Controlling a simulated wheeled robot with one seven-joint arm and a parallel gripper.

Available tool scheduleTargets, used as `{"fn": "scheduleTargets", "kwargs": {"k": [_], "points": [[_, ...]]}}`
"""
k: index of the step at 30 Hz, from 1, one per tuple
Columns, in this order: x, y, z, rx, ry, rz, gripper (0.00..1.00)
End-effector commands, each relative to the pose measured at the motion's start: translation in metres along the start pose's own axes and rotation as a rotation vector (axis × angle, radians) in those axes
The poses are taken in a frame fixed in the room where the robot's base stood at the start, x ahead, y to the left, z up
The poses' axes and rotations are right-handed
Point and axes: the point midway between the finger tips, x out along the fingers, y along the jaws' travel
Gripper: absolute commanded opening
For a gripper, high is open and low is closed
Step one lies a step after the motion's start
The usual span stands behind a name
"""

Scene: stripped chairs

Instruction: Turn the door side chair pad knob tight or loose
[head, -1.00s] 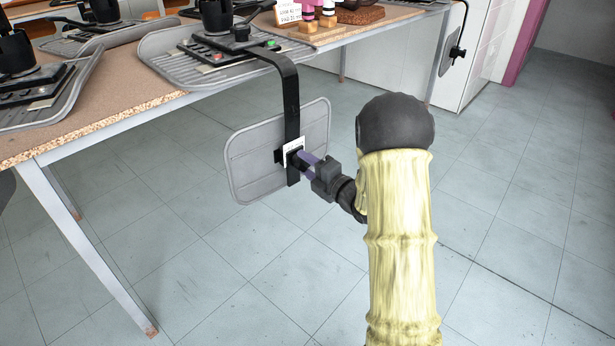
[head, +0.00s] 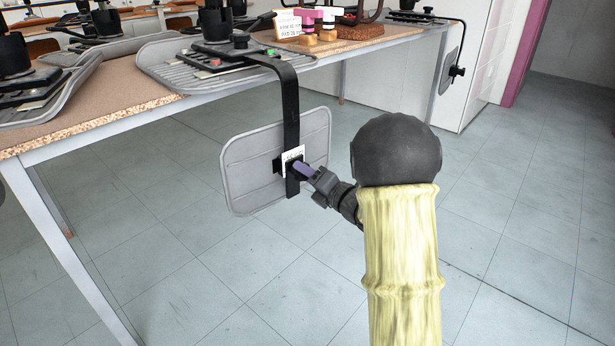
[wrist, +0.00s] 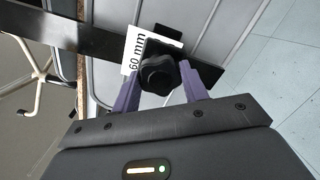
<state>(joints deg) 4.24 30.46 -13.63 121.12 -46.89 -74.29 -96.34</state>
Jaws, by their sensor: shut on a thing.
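A grey ribbed chair pad (head: 246,170) hangs from a black bent bar (head: 289,105) below the table edge. A dark lobed knob (wrist: 157,75) sits on the bar in the wrist view, beside a white tag (wrist: 136,48) reading "60 mm". The tag also shows in the head view (head: 291,154). My gripper (head: 301,168) reaches the knob from the right. In the wrist view my gripper (wrist: 160,88) has its purple fingers on either side of the knob, shut on it. In the head view the fingers mostly hide the knob.
A second pad with a knob (head: 457,71) hangs farther back right, near a pink door frame (head: 524,50). The table (head: 110,105) carries grey seat shells and black parts. Its leg (head: 80,250) stands at left. The tiled floor is open on the right.

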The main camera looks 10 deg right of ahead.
Motion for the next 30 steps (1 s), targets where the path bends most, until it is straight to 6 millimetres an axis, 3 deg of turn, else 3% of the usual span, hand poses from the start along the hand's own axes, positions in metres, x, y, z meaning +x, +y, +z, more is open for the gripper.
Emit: {"fn": "scheduleTargets", "kwargs": {"k": [3, 4, 7, 20, 30], "points": [[0.001, 0.002, 0.001, -0.001, -0.001, 0.005, 0.21], [0.001, 0.002, 0.001, -0.001, -0.001, 0.005, 0.46], [0.001, 0.002, 0.001, 0.0, -0.001, 0.005, 0.65], [-0.007, 0.001, 0.001, 0.002, -0.001, -0.001, 0.66], [-0.065, 0.003, 0.003, 0.004, -0.004, -0.003, 0.66]]}}
